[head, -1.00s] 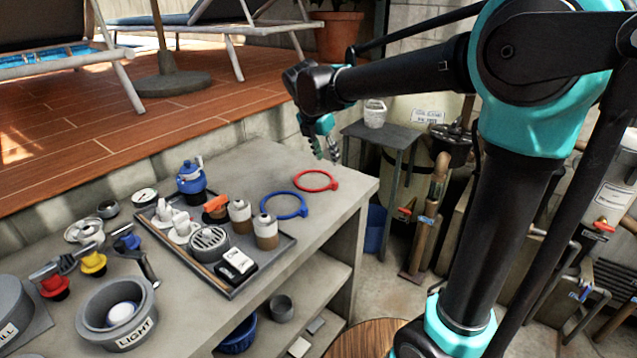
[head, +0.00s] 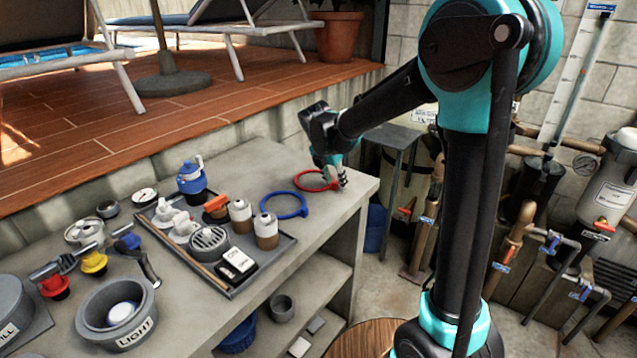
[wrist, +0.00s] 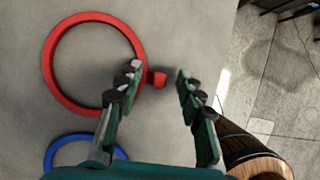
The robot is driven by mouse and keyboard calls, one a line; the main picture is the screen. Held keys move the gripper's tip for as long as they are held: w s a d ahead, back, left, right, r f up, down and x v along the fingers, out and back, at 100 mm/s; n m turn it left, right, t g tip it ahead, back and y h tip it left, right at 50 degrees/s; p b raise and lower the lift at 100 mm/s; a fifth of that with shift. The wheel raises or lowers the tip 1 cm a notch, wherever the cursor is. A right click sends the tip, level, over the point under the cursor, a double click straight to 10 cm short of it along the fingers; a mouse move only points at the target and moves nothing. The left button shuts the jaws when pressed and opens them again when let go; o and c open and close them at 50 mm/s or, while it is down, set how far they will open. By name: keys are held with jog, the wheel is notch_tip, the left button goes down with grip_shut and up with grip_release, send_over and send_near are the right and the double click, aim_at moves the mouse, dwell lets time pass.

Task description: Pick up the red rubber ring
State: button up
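The red rubber ring (head: 309,186) lies flat on the concrete bench near its right end. In the wrist view the red ring (wrist: 53,50) has a small square tab (wrist: 158,79) on its right side. My gripper (head: 338,182) is low at the tab side of the ring. In the wrist view my gripper (wrist: 157,75) is open, with the tab between its fingertips. The left finger overlaps the ring's right edge in the picture; I cannot tell whether it touches.
A blue ring (head: 284,216) lies just in front of the red one.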

grip_shut()
jog(key=shift+r, duration=0.1)
dwell(0.3)
notch_tip(320, 180, up, 20)
dwell(0.5)
